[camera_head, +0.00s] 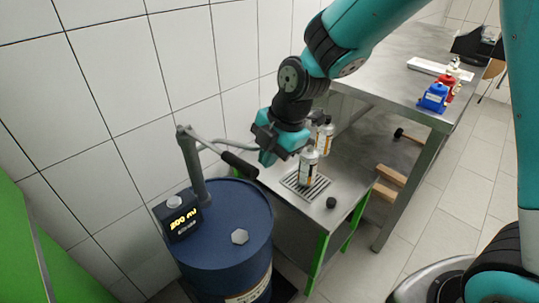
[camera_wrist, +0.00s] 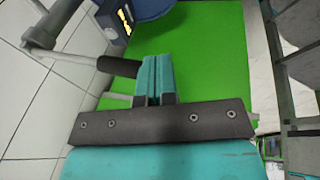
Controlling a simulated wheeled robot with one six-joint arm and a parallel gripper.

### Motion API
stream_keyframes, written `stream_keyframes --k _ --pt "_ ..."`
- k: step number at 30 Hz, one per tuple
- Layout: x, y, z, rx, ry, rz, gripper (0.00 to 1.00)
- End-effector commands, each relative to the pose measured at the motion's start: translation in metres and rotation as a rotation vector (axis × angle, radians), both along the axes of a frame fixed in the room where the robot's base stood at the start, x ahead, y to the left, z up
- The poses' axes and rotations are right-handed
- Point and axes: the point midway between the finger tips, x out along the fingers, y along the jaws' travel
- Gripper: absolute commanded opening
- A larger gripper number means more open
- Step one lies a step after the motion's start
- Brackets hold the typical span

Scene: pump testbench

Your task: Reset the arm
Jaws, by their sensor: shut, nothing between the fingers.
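My arm reaches in from the upper right in the head view. My gripper (camera_head: 268,157) is near the pump's lever, above the gap between the drum and the small table. In the wrist view its two teal fingers (camera_wrist: 155,63) are together with nothing between them. The pump handle's black grip (camera_head: 240,165) is close beside the fingers. It also shows in the wrist view (camera_wrist: 118,66), just left of the fingertips; I cannot tell whether they touch.
The blue drum (camera_head: 225,225) carries the pump post and a "200 ml" display (camera_head: 179,215). A small metal table (camera_head: 268,179) holds bottles (camera_head: 308,166) on a grate, and a black cap (camera_head: 331,203). A larger table (camera_head: 390,85) holds blue (camera_head: 433,97) and red containers.

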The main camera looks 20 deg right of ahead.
Motion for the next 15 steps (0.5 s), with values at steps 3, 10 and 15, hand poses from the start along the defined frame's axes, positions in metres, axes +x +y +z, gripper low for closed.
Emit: stream_keyframes --k 3,10,15 --pt "0.000 0.000 0.000 0.000 0.000 0.000 0.00" --pt "-0.004 0.000 0.005 0.008 0.012 -0.031 0.00" --pt "-0.031 0.000 0.033 0.052 0.093 -0.242 0.00"
